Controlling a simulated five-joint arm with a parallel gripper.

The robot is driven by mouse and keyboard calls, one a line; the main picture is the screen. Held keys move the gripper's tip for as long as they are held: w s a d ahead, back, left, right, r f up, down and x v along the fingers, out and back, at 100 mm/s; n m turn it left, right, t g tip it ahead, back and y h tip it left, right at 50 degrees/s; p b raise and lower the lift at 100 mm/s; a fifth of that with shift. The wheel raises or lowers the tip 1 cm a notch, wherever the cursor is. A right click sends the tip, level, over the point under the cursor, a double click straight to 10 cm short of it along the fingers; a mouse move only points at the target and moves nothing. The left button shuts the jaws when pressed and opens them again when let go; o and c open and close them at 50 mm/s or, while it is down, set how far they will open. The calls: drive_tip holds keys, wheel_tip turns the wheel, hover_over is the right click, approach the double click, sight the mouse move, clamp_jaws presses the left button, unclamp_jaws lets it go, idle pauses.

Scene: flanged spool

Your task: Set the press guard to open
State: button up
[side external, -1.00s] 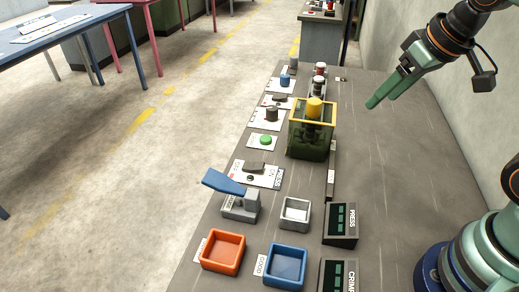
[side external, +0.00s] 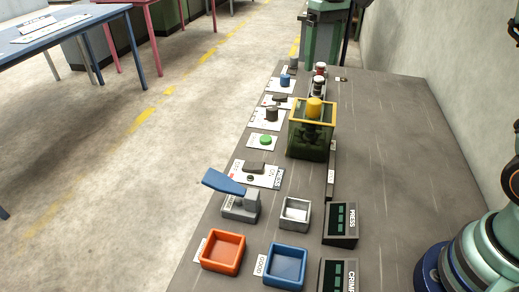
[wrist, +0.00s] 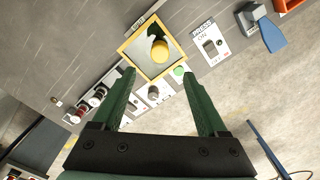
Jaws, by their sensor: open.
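The press guard (side external: 297,143) is a box with a yellow top frame and dark see-through walls. It stands around a press with a yellow cap (side external: 314,107). In the wrist view, the guard's yellow frame (wrist: 128,54) and the cap (wrist: 159,51) show from above. A dark knob (side external: 271,114) sits on a white plate left of the guard; its label is too small to read. My gripper (wrist: 159,76) is open and empty in the wrist view, its green fingers pointing towards the guard and nearby controls. It is outside the side external view.
A green button (side external: 266,140), a PRESS switch plate (side external: 257,173) and a blue-handled lever device (side external: 240,204) line the bench's left edge. The bench right of the guard is bare.

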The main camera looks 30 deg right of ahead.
sight(314, 101)
drive_tip(key=f, duration=1.2)
drive_tip(key=shift+w+f, duration=0.2)
clamp_jaws()
drive_tip(key=shift+r, duration=0.1)
idle(1.0)
